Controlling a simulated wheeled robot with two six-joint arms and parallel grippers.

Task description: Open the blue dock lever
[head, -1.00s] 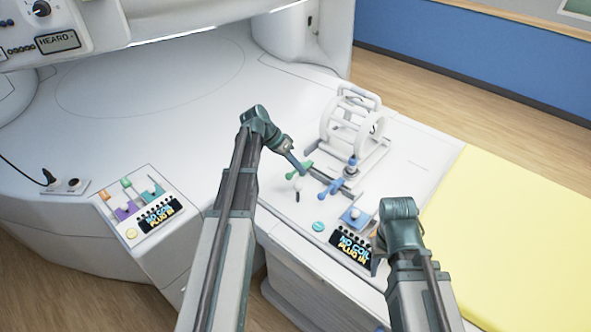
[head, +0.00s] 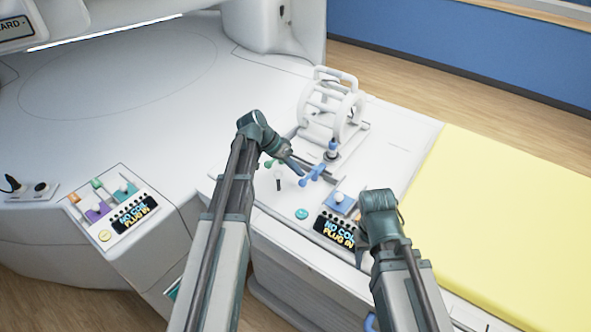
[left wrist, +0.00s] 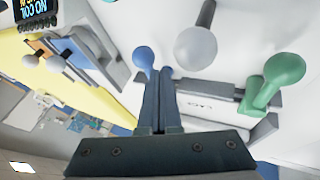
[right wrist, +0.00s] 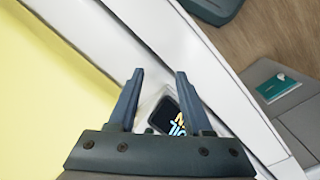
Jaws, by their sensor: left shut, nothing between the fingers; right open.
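The blue dock lever (head: 312,176), with a rounded knob, stands on the white dock in front of the white ring-shaped coil frame (head: 333,105). Its blue knob also shows in the left wrist view (left wrist: 143,58). My left gripper (left wrist: 159,72) is shut and empty, its fingertips right beside that knob; whether they touch I cannot tell. In the head view the left gripper (head: 300,170) reaches the lever from the upper left. My right gripper (right wrist: 159,74) is open and empty above the dock's front edge. Its fingers are mostly hidden in the head view.
A green lever (left wrist: 283,75) and a white-knobbed dark lever (left wrist: 196,46) stand close to my left gripper. A screen (head: 335,230) and a blue slider block (head: 341,203) lie in front. A yellow pad (head: 490,230) lies at right. Another control panel (head: 118,205) is at left.

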